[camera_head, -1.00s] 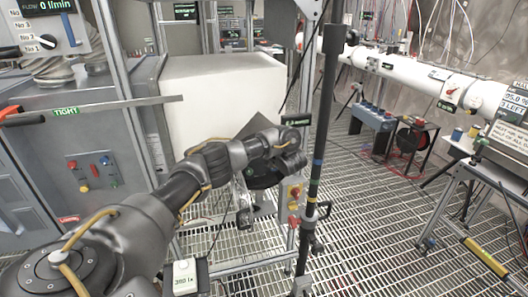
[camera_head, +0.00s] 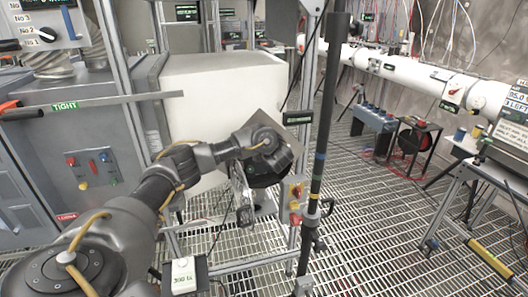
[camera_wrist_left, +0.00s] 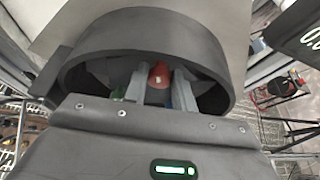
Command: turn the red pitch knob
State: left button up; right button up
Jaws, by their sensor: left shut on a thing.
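The red knob (camera_wrist_left: 159,74) shows in the left wrist view, between the two grey fingers of my left gripper (camera_wrist_left: 158,86). The fingers are shut on it, inside a dark round shroud of my wrist. A blue part and a green part show beside the fingers. In the head view my left wrist (camera_head: 265,152) is in front of a tilted grey plate (camera_head: 268,120), and it hides the fingers and the knob. My right gripper is not in view.
A dark upright post (camera_head: 322,130) stands just right of my wrist. A yellow box with red knobs (camera_head: 295,192) is below right of it. A large white block (camera_head: 215,85) is behind. Open grating floor (camera_head: 375,215) lies to the right.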

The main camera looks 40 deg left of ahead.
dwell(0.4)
pick_arm(q)
jog(key=o, duration=1)
jog(key=p+v, duration=0.7)
jog(key=v, duration=0.3)
jog(key=shift+s+d+r, duration=0.2)
jog(key=shift+s, duration=0.05)
